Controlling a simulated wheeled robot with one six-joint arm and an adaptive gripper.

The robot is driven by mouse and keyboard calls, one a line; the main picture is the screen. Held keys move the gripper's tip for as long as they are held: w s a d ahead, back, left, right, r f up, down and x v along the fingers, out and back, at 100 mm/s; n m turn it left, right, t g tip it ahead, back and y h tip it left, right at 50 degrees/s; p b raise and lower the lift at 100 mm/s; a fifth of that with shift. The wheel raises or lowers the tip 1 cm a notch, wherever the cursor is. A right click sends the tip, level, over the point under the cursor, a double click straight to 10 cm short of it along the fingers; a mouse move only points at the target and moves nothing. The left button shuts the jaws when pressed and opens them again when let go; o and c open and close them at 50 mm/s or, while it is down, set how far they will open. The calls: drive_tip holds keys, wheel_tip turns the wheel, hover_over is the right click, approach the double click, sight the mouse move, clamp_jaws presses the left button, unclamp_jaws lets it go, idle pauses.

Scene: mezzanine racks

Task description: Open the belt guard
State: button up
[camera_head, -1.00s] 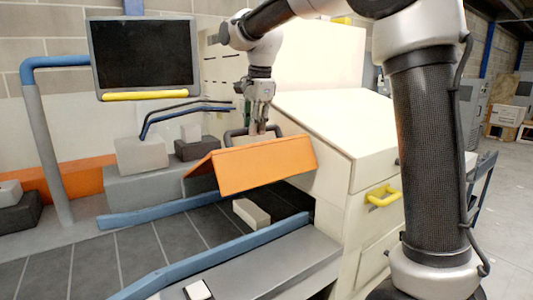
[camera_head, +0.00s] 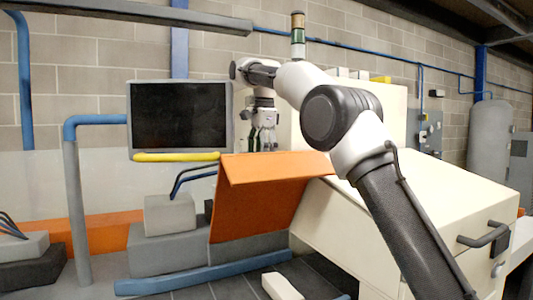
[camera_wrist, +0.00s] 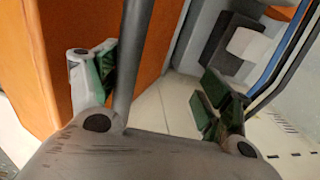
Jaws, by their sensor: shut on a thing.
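The belt guard (camera_head: 258,200) is an orange folded panel over the conveyor, tilted up steeply with its broad face toward the camera. In the wrist view its orange surface (camera_wrist: 40,70) fills the upper left. My gripper (camera_head: 263,143) is behind the guard's top edge, so its fingertips are partly hidden in the head view. In the wrist view a dark grey bar, the guard's handle (camera_wrist: 133,55), runs between the fingers of my gripper (camera_wrist: 155,82). The gripper is shut on this handle, though the contact itself is not clear.
A monitor (camera_head: 180,115) on a blue-and-grey post stands just left of the guard. A white sloped cabinet (camera_head: 350,225) is at right. Grey blocks (camera_head: 170,214) stand behind.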

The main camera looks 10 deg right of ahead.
drive_tip(key=o, duration=0.5)
drive_tip(key=shift+w+a+r+t, duration=0.15)
drive_tip(key=shift+w+r, duration=0.4)
drive_tip(key=shift+r, duration=0.1)
drive_tip(key=shift+w+a+r+t, duration=0.1)
drive_tip(key=shift+w+r+t, duration=0.05)
drive_tip(key=shift+w+r, duration=0.4)
drive_tip(key=shift+w+a+f, duration=0.2)
drive_tip(key=shift+w+f, duration=0.1)
drive_tip(key=shift+w, duration=0.05)
clamp_jaws()
drive_tip(key=shift+c, duration=1.9)
unclamp_jaws()
drive_tip(key=shift+s, duration=0.1)
drive_tip(key=shift+f, duration=0.1)
drive_tip(key=shift+s, duration=0.15)
